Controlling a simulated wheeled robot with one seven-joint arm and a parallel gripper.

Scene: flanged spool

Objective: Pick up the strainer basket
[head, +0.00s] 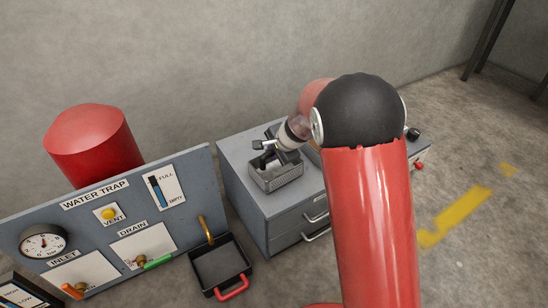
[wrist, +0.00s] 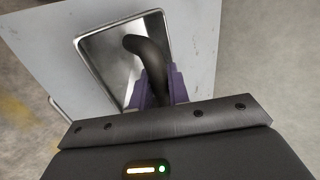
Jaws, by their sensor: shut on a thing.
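My gripper (head: 267,152) is above the basket in the head view. In the wrist view my gripper (wrist: 160,90) has its purple fingers shut on the handle. The fingers hide the handle's lower end and part of the basket.
The grey cabinet (head: 238,152) has drawers with metal handles. To its left stand a water trap panel (head: 100,210) with gauge and valves, a red cylinder (head: 95,145), and a black tray with a red handle (head: 218,266) on the floor. Floor to the right is mostly clear.

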